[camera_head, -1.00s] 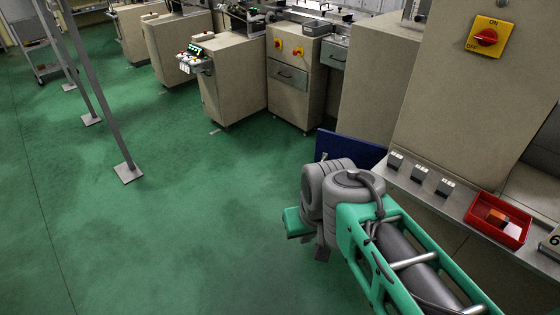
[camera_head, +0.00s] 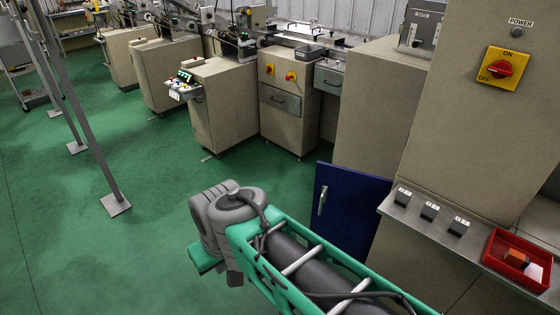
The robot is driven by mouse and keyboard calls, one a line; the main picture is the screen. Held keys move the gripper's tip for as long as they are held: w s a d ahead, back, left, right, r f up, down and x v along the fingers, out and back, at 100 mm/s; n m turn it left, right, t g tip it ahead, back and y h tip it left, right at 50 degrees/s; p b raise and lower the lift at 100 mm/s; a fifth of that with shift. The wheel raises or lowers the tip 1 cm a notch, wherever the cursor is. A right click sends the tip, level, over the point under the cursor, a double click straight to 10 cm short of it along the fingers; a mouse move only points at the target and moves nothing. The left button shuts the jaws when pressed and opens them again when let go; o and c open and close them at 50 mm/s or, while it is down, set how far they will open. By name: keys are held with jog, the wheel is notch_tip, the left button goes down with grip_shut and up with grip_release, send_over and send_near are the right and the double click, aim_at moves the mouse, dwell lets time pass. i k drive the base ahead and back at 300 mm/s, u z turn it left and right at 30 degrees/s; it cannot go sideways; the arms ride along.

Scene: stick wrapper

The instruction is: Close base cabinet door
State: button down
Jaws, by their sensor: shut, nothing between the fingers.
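The dark blue base cabinet door (camera_head: 347,208) stands open, swung out from the beige machine at the right. A light vertical handle (camera_head: 323,201) is on its left part. Its lower part is hidden behind my teal arm. My gripper (camera_head: 235,279) is low at the arm's end, left of the door in the picture and apart from it. Only a small grey tip of it shows below the grey wrist; it appears shut and empty. The cabinet opening is mostly hidden.
A metal ledge (camera_head: 447,241) with small switches and a red tray (camera_head: 516,262) juts out at right, above the cabinet. A yellow switch plate (camera_head: 484,76) is on the machine. Green floor (camera_head: 110,265) lies open at left, with metal posts (camera_head: 116,204) on it.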

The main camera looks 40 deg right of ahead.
aim_at(345, 201)
jog(key=z, duration=0.05)
jog(key=i, duration=0.85)
jog(key=z, duration=0.7)
jog(key=i, duration=0.35)
jog(key=z, duration=0.2)
